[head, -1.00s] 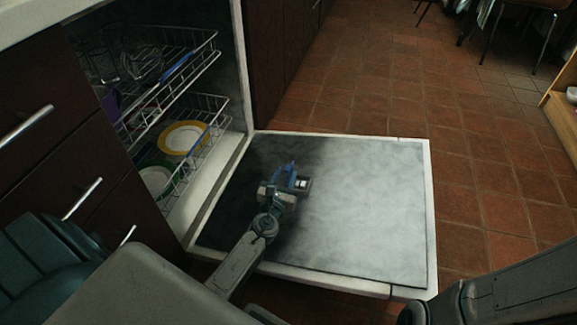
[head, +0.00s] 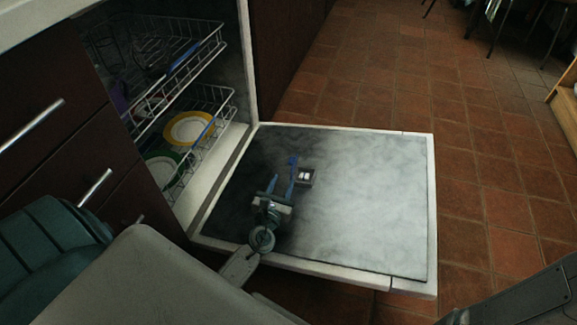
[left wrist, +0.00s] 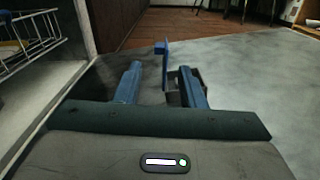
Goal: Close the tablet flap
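The open dishwasher door (head: 370,210) lies flat, its inner face up. The tablet dispenser (head: 305,177) is a small dark box with a pale spot inside, on that face. Its blue flap (head: 293,161) stands up, open, at the dispenser's left side; it shows upright in the left wrist view (left wrist: 165,65). My left gripper (head: 281,184) is open and empty, low over the door on the near side of the flap. In the left wrist view its two blue fingers (left wrist: 160,86) are apart, and the flap shows between them, beyond. I cannot tell if they touch the dispenser. My right gripper is out of view.
The lower rack (head: 205,135) with a yellow-rimmed plate (head: 188,128) and the upper rack (head: 180,65) are inside the dishwasher at left. Dark drawers with metal handles (head: 95,188) stand nearer. The door's right half and the tiled floor (head: 480,150) are clear.

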